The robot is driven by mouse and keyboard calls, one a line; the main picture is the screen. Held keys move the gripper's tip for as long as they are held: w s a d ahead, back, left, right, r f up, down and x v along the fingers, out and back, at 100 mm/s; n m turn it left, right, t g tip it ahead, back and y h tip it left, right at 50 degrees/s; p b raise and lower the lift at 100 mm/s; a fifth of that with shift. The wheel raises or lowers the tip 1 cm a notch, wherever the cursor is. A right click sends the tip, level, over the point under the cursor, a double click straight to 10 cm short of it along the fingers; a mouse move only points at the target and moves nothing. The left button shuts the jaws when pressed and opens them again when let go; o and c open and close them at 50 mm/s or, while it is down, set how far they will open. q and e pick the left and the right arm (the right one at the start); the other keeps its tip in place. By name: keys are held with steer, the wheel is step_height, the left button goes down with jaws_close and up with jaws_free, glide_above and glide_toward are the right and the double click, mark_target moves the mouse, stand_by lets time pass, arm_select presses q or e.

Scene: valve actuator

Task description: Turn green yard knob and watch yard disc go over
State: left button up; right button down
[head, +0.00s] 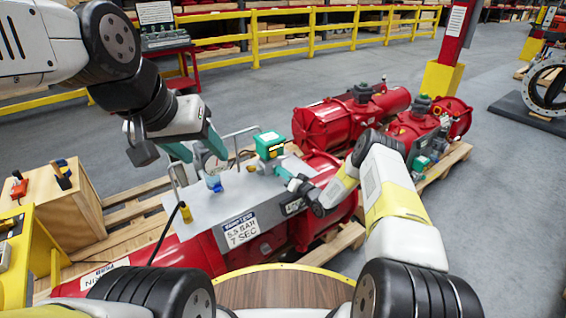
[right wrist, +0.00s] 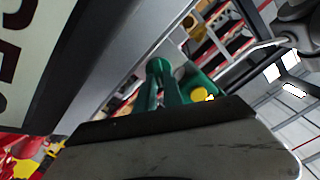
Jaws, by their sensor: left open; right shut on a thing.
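The red valve actuator (head: 322,172) lies on a pallet with a grey panel (head: 205,212) on top. A green box (head: 270,139) with a yellow and black indicator face stands at the panel's back; this looks like the yard disc. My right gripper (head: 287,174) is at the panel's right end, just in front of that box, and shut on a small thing. Its fingers hide most of it; it appears to be the green yard knob. The fingers (right wrist: 164,88) also show in the right wrist view. My left gripper (head: 198,148) is open and empty above the panel's left part.
A blue knob (head: 214,183) and a yellow knob (head: 185,211) stand on the panel. A metal rail (head: 243,136) rises behind it. More red actuators (head: 345,118) lie behind right. A wooden crate (head: 65,205) stands at left. Grey floor is free behind.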

steer(key=shift+m, duration=0.3)
steer(key=shift+d, duration=0.1)
steer(key=c, duration=1.5)
jaws_free()
steer(key=shift+o, duration=0.2)
steer(key=shift+v, duration=3.85)
steer(key=shift+c, duration=0.4)
